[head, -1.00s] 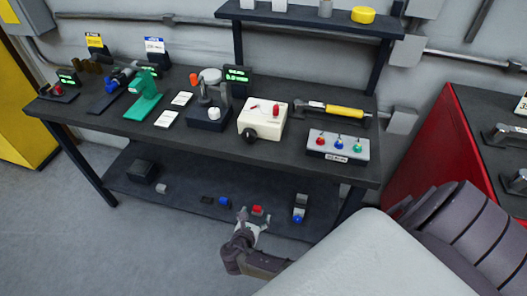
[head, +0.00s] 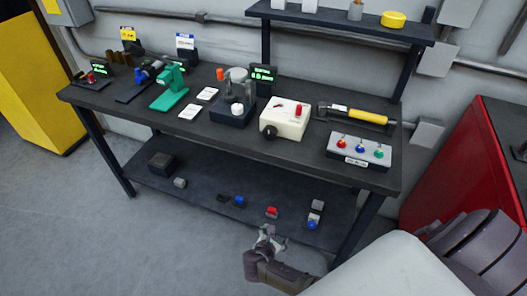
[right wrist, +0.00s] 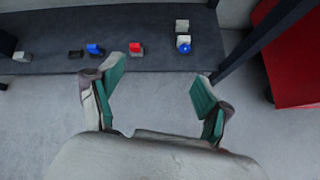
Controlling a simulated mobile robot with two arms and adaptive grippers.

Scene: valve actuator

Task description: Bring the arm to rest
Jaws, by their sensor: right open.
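My right gripper (head: 268,240) is in front of the lower shelf (head: 200,196) of the dark workbench, low over the grey floor. In the right wrist view its two green-padded fingers (right wrist: 158,85) are spread apart with nothing between them. Beyond the fingers on the shelf are a red part (right wrist: 136,48) and a blue part (right wrist: 95,49), apart from the gripper. My left gripper does not show in either current view.
The bench top (head: 290,144) holds a green press (head: 170,88), a cream box (head: 285,119) and a panel of coloured buttons (head: 359,150). A red cabinet (head: 465,150) stands at right, a yellow cabinet (head: 35,75) at left. Open floor (head: 90,230) lies in front.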

